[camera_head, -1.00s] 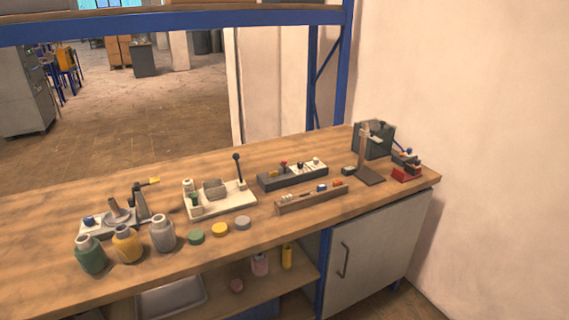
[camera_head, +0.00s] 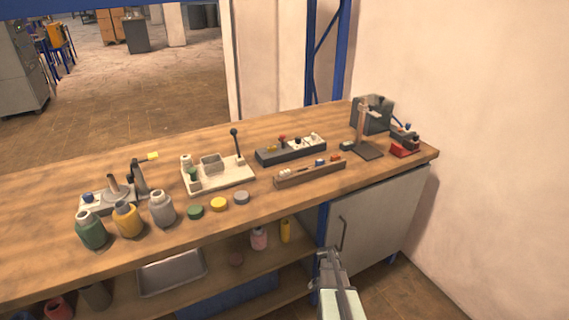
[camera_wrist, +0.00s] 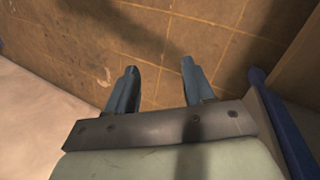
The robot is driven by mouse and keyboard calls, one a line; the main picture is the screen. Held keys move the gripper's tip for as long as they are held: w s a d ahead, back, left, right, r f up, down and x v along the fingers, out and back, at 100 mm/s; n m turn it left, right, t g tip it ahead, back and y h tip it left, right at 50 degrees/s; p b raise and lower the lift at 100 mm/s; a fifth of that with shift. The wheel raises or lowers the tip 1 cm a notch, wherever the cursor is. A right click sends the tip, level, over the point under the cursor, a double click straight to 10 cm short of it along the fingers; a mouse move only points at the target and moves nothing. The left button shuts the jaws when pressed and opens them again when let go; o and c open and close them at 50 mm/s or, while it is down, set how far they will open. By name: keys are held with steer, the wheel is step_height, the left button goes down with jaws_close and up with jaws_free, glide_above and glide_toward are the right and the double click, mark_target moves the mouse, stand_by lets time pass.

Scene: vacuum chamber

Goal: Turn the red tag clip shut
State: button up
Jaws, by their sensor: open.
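Several small red parts show in the head view, and I cannot tell which is the tag clip. A red knob (camera_head: 282,138) stands on a dark block with a pale top (camera_head: 290,150). A small orange-red piece (camera_head: 335,157) lies at the right end of a narrow wooden tray (camera_head: 309,175). A red-based device (camera_head: 404,151) sits at the far right of the bench. My gripper (camera_head: 328,256) is in front of the bench, by the cabinet door and away from all of these. In the wrist view its two fingers (camera_wrist: 159,68) are apart and empty over the floor.
The wooden bench (camera_head: 270,213) also carries jars, round lids, a white fixture with a lever (camera_head: 220,178), and a brown stand (camera_head: 366,150). A blue post (camera_head: 325,55) rises behind the bench and a wall stands at right. The bench's front strip is mostly clear.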

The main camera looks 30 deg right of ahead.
steer(key=s+d+r+m, duration=0.1)
steer(key=d+r+m, duration=0.35)
steer(key=d, duration=0.75)
steer(key=s+d+r+m, duration=0.1)
steer(key=d+r+m, duration=0.3)
steer(key=d, duration=0.8)
steer(key=s+d+r+m, duration=0.15)
steer(key=d+r, duration=0.45)
steer(key=d, duration=0.6)
steer(key=w+d+r+m+t+h, duration=0.1)
steer(key=w+d+r, duration=0.25)
steer(key=r, duration=0.55)
steer(key=w+d+r+m+h, duration=0.15)
steer(key=w+r, duration=0.25)
steer(key=r, duration=0.4)
step_height(320, 180, up, 32)
steer(key=t+y, duration=0.5)
steer(key=t, duration=0.2)
glide_above(283, 136)
steer(key=s+d, duration=0.4)
steer(key=shift+m, duration=0.25)
steer(key=x, duration=1.3)
steer(key=shift+w+f, duration=0.15)
steer(key=shift+f, duration=0.2)
